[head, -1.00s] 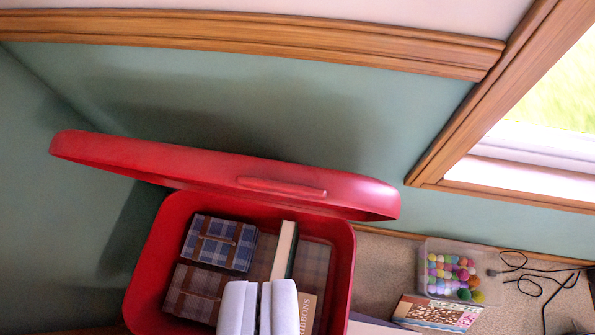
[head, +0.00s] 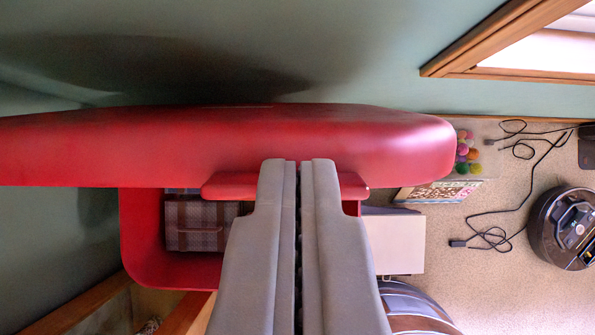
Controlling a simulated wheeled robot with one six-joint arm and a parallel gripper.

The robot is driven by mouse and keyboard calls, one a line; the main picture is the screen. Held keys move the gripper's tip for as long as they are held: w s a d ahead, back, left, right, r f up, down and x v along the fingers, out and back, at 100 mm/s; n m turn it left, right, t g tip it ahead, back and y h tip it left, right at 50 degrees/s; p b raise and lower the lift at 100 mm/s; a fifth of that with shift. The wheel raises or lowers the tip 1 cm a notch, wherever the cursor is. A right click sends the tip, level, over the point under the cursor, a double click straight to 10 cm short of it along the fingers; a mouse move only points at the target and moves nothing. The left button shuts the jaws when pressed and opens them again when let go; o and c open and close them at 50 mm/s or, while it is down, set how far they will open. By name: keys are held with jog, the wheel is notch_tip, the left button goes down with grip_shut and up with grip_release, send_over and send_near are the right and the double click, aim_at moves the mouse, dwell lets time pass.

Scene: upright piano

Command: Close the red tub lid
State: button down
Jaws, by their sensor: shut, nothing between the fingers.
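The red tub lid (head: 230,145) spans the left and middle of the view as a wide band. It stands raised over the back of the red tub (head: 142,240). The lid's handle ledge (head: 230,186) is on its near edge. My gripper (head: 298,165) is shut and empty. Its fingertips overlap the lid's near edge and the middle of the handle; I cannot tell whether they touch. A plaid case (head: 192,232) shows inside the tub. The tub's right part is mostly hidden behind my fingers.
The green wall (head: 350,60) is behind the lid. Right of the tub are a pale box (head: 396,243), a patterned book (head: 440,192) and pom-poms (head: 466,153). A black cable (head: 490,238) and a round robot vacuum (head: 568,228) lie on the carpet.

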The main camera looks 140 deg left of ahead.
aim_at(298, 141)
jog(key=x, duration=0.9)
jog(key=shift+s+a, duration=0.65)
jog(key=shift+s, duration=0.3)
jog(key=shift+s+a+f, duration=0.35)
jog(key=shift+s+a, duration=0.15)
jog(key=shift+s, duration=0.2)
